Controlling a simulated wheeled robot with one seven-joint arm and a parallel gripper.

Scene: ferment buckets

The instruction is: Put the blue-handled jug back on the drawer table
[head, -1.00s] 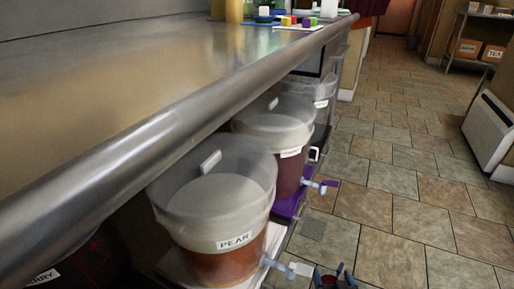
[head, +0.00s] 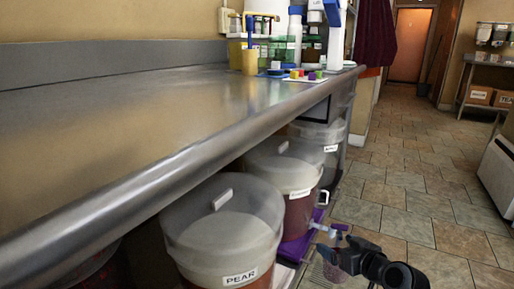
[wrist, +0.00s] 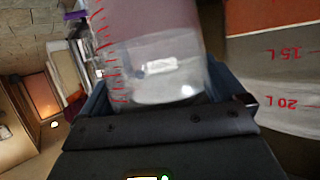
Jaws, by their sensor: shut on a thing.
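My gripper (head: 338,248) is at the lower right in the head view, in front of the buckets' taps. It is shut on a clear jug (wrist: 150,45) with red measuring marks, which fills the upper middle of the wrist view between my fingers. In the head view a small part of the jug (head: 334,272) seems to show below the fingers. I cannot make out its blue handle clearly. I cannot identify the drawer table in these views.
Lidded buckets, one labelled PEAR (head: 225,235), stand under the long steel counter (head: 130,130). A purple tray (head: 296,246) lies under the middle bucket. Coloured cubes (head: 305,74) and bottles are at the counter's far end. Tiled floor (head: 400,180) is free to the right.

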